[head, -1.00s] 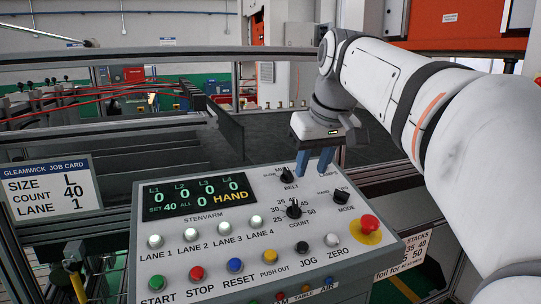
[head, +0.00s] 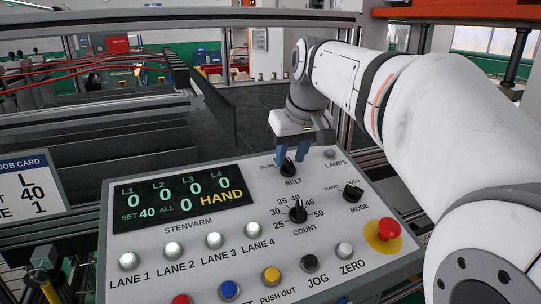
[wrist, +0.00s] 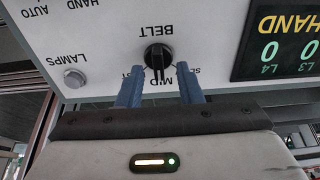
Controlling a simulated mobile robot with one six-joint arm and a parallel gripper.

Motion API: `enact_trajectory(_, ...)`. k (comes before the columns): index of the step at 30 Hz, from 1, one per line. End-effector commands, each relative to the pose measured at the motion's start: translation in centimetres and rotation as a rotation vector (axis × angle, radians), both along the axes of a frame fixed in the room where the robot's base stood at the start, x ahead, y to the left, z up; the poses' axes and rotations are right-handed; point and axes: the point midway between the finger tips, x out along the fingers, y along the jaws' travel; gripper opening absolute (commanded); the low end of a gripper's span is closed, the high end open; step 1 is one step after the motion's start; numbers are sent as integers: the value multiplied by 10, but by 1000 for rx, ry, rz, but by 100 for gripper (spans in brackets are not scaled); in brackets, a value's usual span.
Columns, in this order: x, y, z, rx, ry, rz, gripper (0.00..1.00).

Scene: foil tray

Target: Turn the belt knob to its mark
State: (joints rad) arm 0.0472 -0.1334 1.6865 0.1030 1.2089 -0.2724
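The black belt knob (head: 288,168) is at the top of the sloped grey control panel (head: 150,225), above the word BELT. In the wrist view the panel is upside down, and the knob (wrist: 158,56) has its bar in line with the MID label, between the fingers. The SLOW and FAST labels are partly covered by the fingers. My gripper (head: 291,160) is at the knob, its blue fingers pointing at the panel. In the wrist view my gripper (wrist: 157,76) is open, with a gap between each finger and the knob. Contact with the panel cannot be told.
The count knob (head: 298,212), the mode knob (head: 352,192) and the lamps button (head: 330,154) are near. A red emergency button (head: 388,228) is at the right. The lit display (head: 183,197) reads HAND. A metal rail (head: 180,32) runs behind the panel.

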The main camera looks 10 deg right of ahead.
Motion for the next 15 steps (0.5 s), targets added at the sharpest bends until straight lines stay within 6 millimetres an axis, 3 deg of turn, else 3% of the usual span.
enact_trajectory(5, 5, -1, -13, 0, 2, -4, 33)
enact_trajectory(13, 6, -2, -14, 0, 0, -6, 33)
enact_trajectory(15, 6, -2, -14, 0, 0, -6, 27)
